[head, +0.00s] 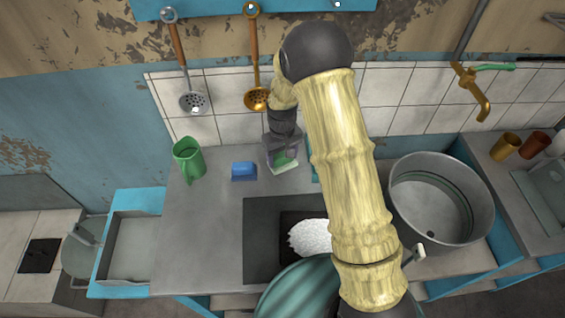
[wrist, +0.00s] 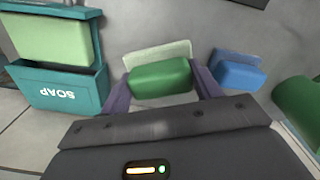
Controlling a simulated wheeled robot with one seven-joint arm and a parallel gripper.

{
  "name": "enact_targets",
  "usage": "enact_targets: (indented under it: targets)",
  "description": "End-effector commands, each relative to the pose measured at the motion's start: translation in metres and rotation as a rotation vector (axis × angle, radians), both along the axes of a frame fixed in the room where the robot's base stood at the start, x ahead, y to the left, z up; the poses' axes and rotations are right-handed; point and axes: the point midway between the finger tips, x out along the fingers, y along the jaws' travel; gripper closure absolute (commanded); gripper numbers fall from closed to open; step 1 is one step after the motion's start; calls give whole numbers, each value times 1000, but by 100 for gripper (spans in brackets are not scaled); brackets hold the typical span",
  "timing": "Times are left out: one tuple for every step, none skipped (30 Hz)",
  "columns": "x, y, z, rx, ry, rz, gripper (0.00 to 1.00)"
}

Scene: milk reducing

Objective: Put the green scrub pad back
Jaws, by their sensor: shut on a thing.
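The green scrub pad (wrist: 160,80) is a dark green block with a paler green layer, seen between my fingers in the wrist view. My gripper (wrist: 162,84) is shut on it, with one finger at each side. In the head view my gripper (head: 281,156) points down over the grey counter near the tiled wall, and the pad (head: 285,163) shows at its tip. The pad is at or just above the counter; I cannot tell whether it touches. My arm hides part of the area to its right.
A blue sponge (head: 244,171) lies left of the pad, with a green mug (head: 189,160) further left. A teal soap holder (wrist: 68,92) with a pale green bar stands on the other side. A large metal pot (head: 442,205) stands right; ladles (head: 194,100) hang behind.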

Motion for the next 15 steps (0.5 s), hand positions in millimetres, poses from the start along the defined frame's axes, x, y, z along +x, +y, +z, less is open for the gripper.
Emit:
enact_targets:
  targets:
    - [0,0,-3,-1,2,0,70]
    - [-1,0,-6,-1,3,0,70]
    - [-1,0,-11,-1,3,0,70]
    - [-1,0,-16,-2,4,0,70]
    - [-1,0,-20,-1,5,0,70]
    - [-1,0,-26,-2,4,0,70]
    - [-1,0,-30,-2,4,1,70]
    - [-1,0,-32,-1,3,1,70]
    - [-1,0,-35,-1,2,1,70]
    - [0,0,-37,-1,2,1,70]
    - [0,0,-37,0,1,1,70]
    - [0,0,-37,0,0,1,70]
    - [0,0,-37,0,0,1,70]
    - [0,0,-37,0,0,1,70]
    - [0,0,-37,0,0,1,70]
